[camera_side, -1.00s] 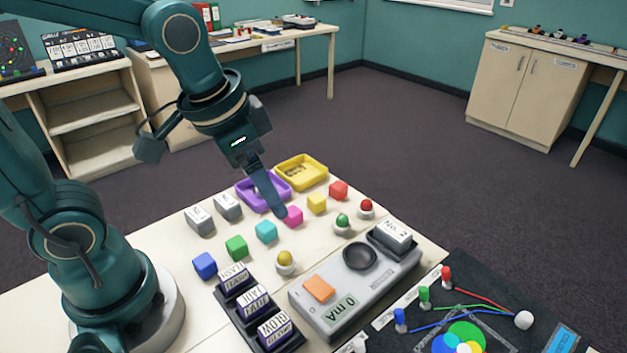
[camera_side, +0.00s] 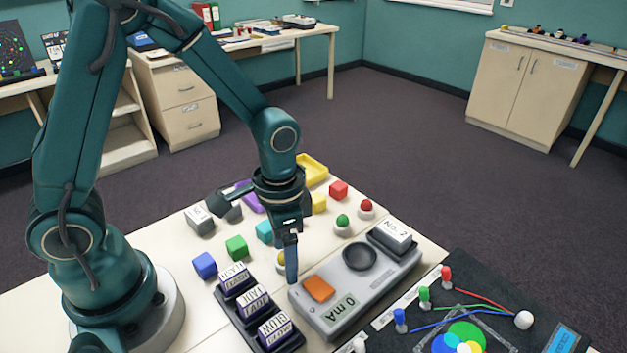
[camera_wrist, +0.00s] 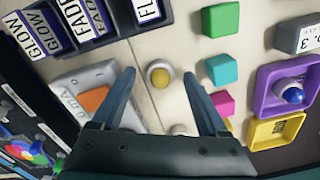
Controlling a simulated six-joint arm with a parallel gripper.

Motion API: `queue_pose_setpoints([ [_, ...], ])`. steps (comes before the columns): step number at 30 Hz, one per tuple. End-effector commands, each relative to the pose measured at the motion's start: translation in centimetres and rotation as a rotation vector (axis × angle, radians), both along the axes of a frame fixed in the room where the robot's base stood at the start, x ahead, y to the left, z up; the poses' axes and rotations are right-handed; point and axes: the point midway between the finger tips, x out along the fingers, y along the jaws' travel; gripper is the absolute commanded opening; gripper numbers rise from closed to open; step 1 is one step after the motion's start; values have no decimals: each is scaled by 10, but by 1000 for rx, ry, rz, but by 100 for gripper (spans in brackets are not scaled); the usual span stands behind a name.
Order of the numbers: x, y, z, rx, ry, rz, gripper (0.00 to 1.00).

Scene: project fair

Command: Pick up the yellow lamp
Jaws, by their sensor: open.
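The yellow lamp is a small yellow dome on a pale round base. In the wrist view the yellow lamp (camera_wrist: 160,76) sits on the table beyond and between my two spread fingers, with nothing gripped. In the side view my gripper (camera_side: 291,278) points down right beside the yellow lamp (camera_side: 281,262), which is mostly hidden behind the finger. My gripper also shows in the wrist view (camera_wrist: 160,100), open and empty. I cannot tell how high the fingertips are above the table.
A grey meter box (camera_side: 335,315) with an orange button stands close on the right. A dark rack of labelled blocks (camera_side: 238,310) stands to the left. A cyan cube (camera_wrist: 221,69) and green cube (camera_wrist: 220,20) lie near the lamp. Green (camera_side: 342,222) and red lamps (camera_side: 366,207) stand further back.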

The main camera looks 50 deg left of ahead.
Motion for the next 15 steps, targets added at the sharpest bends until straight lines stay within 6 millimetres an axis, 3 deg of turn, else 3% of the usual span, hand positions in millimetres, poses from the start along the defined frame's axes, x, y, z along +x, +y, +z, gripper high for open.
queue_pose_setpoints([
  [10,0,0,-6,0,-1,1,77],
  [11,0,0,-6,0,-1,1,73],
  [15,0,0,-5,0,-1,1,19],
])
